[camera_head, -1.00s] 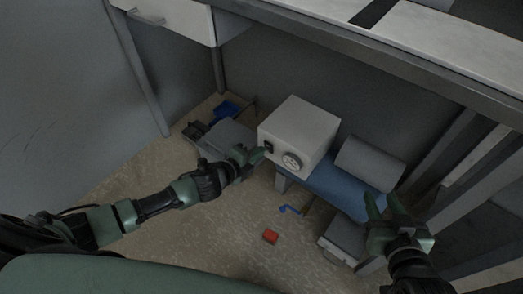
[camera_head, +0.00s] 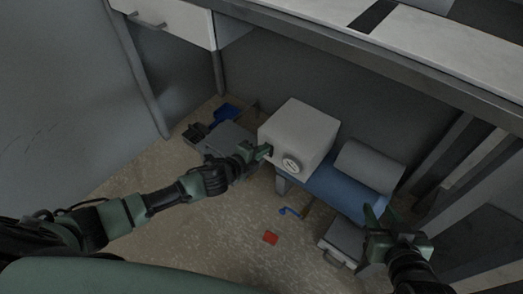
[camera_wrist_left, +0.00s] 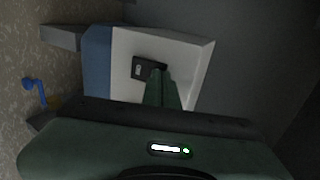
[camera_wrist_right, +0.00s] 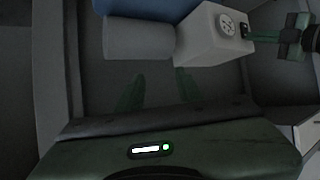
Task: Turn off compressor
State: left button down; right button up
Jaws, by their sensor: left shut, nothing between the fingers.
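The compressor is a white box (camera_head: 300,131) with a round gauge (camera_head: 291,165) on its front, on a blue base (camera_head: 340,189) beside a grey cylinder (camera_head: 368,166). My left gripper (camera_head: 264,152) is shut and empty, its fingertips at the black switch on the box's front left. In the left wrist view the black switch (camera_wrist_left: 140,68) shows just beyond the fingertips (camera_wrist_left: 161,75), which cover part of it; I cannot tell whether they touch it. My right gripper (camera_head: 378,216) is open and empty, in front of the compressor's right end; its spread fingers show in the right wrist view (camera_wrist_right: 157,90).
A workbench (camera_head: 400,62) overhangs the compressor, with grey legs at the right. On the floor lie a red block (camera_head: 270,238), a blue tool (camera_head: 290,211), a grey case (camera_head: 338,246) and a blue dustpan (camera_head: 224,113). The floor at front centre is mostly clear.

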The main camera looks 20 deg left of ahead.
jog(key=shift+s+f, duration=0.1)
jog(key=shift+f, duration=0.05)
jog(key=s+d+f+g+h+p, duration=0.1)
jog(key=s+d+f+g+p, duration=0.1)
jog(key=s+f+g, duration=0.3)
jog(key=shift+s+d+f, duration=0.2)
jog(key=shift+s+d, duration=0.25)
jog(key=shift+s, duration=0.65)
dwell(0.5)
